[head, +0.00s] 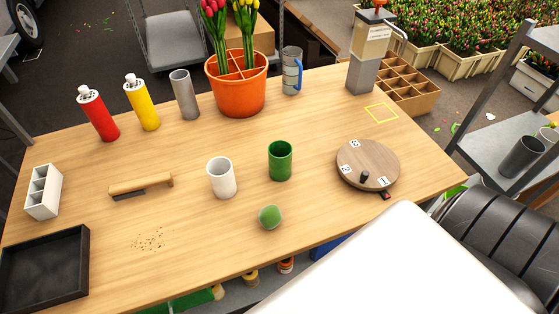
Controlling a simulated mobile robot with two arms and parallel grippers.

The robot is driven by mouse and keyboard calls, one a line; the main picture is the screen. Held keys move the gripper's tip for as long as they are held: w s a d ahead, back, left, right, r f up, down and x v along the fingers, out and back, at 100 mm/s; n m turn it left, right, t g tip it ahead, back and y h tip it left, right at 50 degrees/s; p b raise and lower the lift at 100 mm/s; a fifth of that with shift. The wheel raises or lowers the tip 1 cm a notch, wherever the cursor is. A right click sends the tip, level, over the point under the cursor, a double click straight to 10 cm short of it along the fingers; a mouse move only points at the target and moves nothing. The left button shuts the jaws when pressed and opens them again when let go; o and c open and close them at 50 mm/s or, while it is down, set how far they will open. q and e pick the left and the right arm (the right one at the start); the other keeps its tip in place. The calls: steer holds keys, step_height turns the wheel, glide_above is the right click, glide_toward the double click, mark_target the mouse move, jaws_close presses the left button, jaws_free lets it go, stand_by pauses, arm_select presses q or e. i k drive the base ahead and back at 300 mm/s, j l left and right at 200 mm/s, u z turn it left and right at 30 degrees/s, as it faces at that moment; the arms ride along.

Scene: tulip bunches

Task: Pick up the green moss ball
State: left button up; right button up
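The green moss ball (270,217) lies on the wooden table (330,225), toward its front edge in the middle. It stands alone, in front of the green cup (280,160) and to the right of and in front of the white cup (221,177). Nothing touches it or hides it. Neither of my grippers is in the head view. A large white part and a black ribbed part at the lower right look like mine and cover the table's front right.
A round wooden turntable (367,163) stands to the right. A brush (141,184), crumbs (148,240) and a black tray (43,268) are to the left. An orange pot (236,90) of tulips stands at the back. Bare tabletop surrounds the ball.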

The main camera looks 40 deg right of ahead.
mark_target(270, 217)
steer(key=z, duration=0.95)
